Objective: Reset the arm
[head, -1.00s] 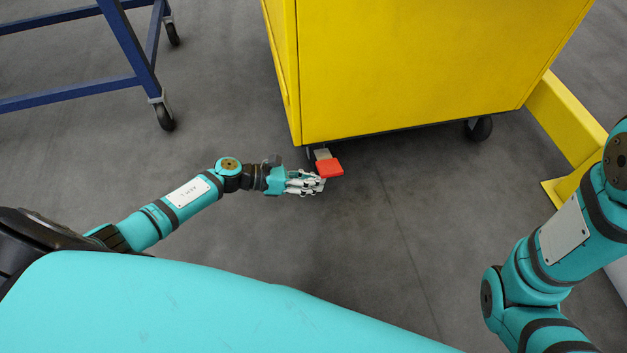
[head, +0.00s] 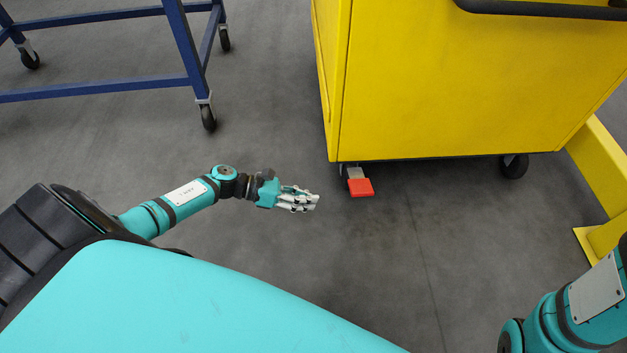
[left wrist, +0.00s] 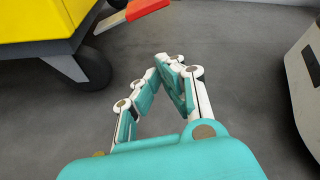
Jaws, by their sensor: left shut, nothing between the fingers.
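My left gripper (head: 316,203) is low over the grey floor in the head view, left of the yellow cart. Its fingers are shut and empty; the closed fingertips also show in the left wrist view (left wrist: 172,62). A red brake pedal (head: 361,187) juts from the caster under the cart's near left corner. A gap of floor lies between the fingertips and the pedal. The pedal shows at the top of the left wrist view (left wrist: 147,8). My right arm shows at the lower right of the head view; its gripper is out of frame.
The yellow cart (head: 480,90) stands on casters with a black handle (head: 545,11) on top. A blue wheeled frame (head: 100,90) stands at the upper left. A yellow floor barrier (head: 597,165) is at the right. Bare floor lies between the frame and cart.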

